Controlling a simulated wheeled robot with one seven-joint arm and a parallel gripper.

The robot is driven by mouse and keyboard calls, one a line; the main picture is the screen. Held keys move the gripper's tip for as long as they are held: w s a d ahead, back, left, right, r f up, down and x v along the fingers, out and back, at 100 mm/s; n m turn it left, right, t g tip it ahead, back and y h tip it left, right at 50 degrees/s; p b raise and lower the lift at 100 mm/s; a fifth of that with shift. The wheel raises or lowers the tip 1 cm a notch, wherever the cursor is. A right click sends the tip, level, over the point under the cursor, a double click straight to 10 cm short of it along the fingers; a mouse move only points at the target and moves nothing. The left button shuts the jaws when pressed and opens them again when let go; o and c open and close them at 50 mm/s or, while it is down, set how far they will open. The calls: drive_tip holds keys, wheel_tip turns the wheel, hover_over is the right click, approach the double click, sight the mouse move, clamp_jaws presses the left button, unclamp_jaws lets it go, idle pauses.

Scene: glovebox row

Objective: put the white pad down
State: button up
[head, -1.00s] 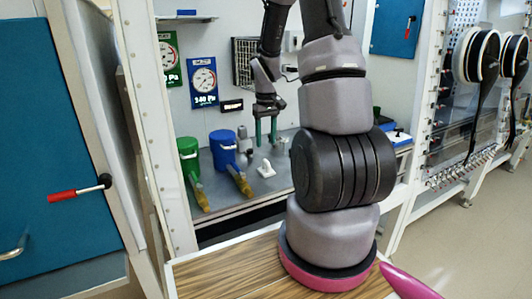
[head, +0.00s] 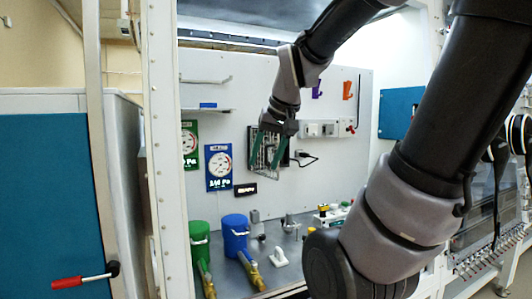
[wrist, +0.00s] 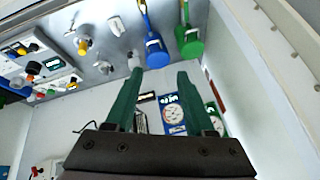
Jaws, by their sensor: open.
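A small white piece with a raised part, which looks like the white pad (head: 280,257), rests on the grey bench top (head: 305,262), right of the blue container. It also shows near the top of the wrist view (wrist: 115,26). My gripper (head: 265,163) has green fingers spread apart with nothing between them. It is high above the bench, in front of the back wall and well clear of the white piece. The open fingers also show in the wrist view (wrist: 160,76).
A green container (head: 199,243) and a blue container (head: 235,235) stand on the bench at left. Several small fittings and a box with coloured knobs (head: 330,216) are at the right. Gauge panels (head: 219,168) hang on the back wall. A white frame post (head: 165,180) bounds the left.

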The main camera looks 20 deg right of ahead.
drive_tip(key=shift+m+t+y, duration=0.4)
drive_tip(key=shift+t, duration=0.4)
drive_tip(key=s, duration=0.1)
drive_tip(key=s+a+r, duration=0.1)
drive_tip(key=s, duration=0.1)
drive_tip(key=s+a+r, duration=0.1)
drive_tip(key=s, duration=0.1)
drive_tip(key=shift+r, duration=0.1)
